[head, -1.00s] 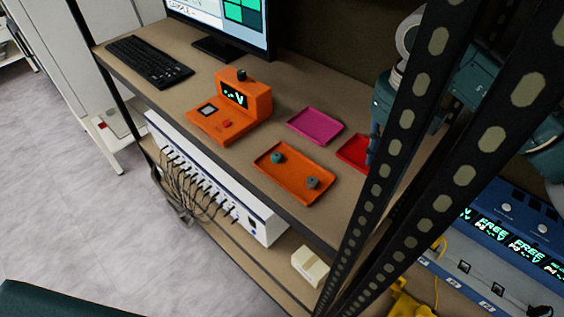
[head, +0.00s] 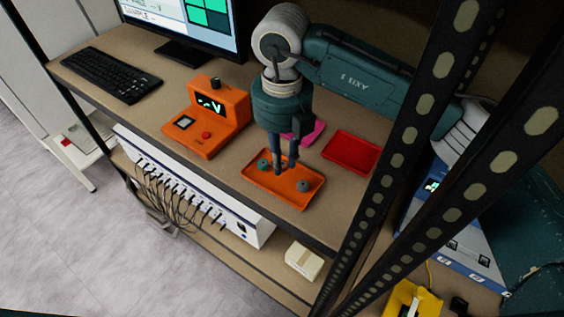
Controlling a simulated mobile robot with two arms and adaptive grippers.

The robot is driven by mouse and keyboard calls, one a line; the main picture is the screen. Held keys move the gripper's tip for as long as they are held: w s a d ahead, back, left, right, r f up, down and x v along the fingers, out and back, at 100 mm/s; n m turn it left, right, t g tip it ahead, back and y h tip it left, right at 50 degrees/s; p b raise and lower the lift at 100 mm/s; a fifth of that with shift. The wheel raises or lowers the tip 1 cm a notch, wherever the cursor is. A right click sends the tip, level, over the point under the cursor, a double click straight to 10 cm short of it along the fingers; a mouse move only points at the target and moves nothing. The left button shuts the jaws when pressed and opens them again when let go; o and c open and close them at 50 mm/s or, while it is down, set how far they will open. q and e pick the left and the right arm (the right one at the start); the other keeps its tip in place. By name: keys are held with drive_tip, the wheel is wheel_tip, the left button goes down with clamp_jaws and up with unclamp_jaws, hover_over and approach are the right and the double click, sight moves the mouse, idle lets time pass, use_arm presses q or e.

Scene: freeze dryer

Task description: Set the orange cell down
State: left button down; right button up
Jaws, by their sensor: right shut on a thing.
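My right gripper (head: 285,169) points down over the orange tray (head: 258,187), its fingertips between the two small cells there. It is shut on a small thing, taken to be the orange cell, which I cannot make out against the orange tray. In the tray, a teal cell (head: 263,163) sits at the left and a grey cell (head: 304,185) at the right. I cannot tell whether the fingertips or the held cell touch the tray. My left gripper is not in view.
An orange tester (head: 209,118) with a lit display stands left of the tray. A magenta tray (head: 313,134) is partly hidden behind my gripper. A red, empty tray (head: 352,152) lies to the right. Black perforated posts (head: 432,100) cross the right side. A keyboard (head: 105,75) and monitor stand at the left.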

sight(283, 164)
wheel_tip(283, 164, down, 2)
drive_tip(key=shift+s+f+p, duration=0.1)
drive_tip(key=shift+f+p, duration=0.1)
drive_tip(key=shift+p, duration=0.3)
drive_tip(key=shift+f, duration=0.3)
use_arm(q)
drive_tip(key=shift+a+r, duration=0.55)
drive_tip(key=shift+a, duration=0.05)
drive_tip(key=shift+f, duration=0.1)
use_arm(e)
drive_tip(key=shift+f, duration=0.15)
drive_tip(key=shift+f+b, duration=0.1)
drive_tip(key=shift+b, duration=0.25)
drive_tip(key=o, duration=0.9)
drive_tip(key=shift+c, duration=0.2)
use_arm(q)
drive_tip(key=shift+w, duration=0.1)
use_arm(e)
drive_tip(key=shift+r, duration=0.2)
